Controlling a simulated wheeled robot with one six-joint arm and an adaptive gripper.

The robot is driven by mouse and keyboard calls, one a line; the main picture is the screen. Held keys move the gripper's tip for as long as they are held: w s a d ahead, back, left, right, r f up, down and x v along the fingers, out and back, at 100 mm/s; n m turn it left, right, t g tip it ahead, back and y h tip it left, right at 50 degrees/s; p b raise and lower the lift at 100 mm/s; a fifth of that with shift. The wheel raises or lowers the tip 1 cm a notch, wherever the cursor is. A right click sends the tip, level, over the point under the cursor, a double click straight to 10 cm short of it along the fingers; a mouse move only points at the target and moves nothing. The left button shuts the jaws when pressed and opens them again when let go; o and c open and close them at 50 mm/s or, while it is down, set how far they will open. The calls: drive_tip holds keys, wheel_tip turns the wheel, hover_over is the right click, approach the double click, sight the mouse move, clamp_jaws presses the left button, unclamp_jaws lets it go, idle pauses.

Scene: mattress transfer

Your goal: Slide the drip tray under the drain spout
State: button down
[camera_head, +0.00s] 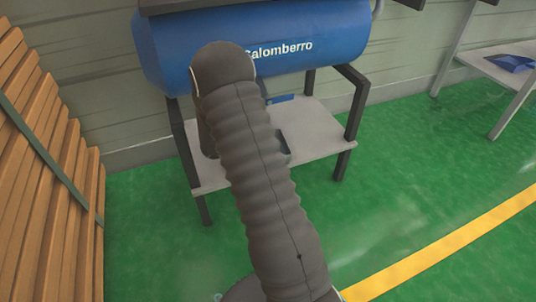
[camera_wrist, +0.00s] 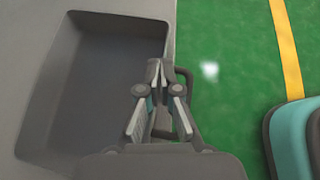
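The drip tray (camera_wrist: 105,75) is a dark grey, deep rectangular basin at the left of the wrist view. A dark loop handle (camera_wrist: 186,76) stands out from its right side. In the head view a small dark edge (camera_head: 284,146), perhaps the tray, shows beside my arm on the shelf. My gripper (camera_wrist: 159,72) is at the tray's right side, by the handle. Its fingertips are close together; whether the handle or rim is between them I cannot tell. My arm hides the gripper and much of the shelf in the head view. I cannot see the drain spout.
A blue tank (camera_head: 330,35) lettered "Calomberro" sits on a dark frame above a pale grey shelf (camera_head: 318,133). Wooden slats (camera_head: 35,170) stand left. Green floor (camera_head: 415,180) with a yellow line (camera_head: 440,250) is open at right.

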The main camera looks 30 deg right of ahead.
drive_tip(key=shift+a+r+p, duration=0.15)
drive_tip(key=shift+r+p, duration=0.2)
drive_tip(key=shift+r, duration=0.15)
wheel_tip(320, 180, up, 9)
drive_tip(key=shift+s, duration=0.1)
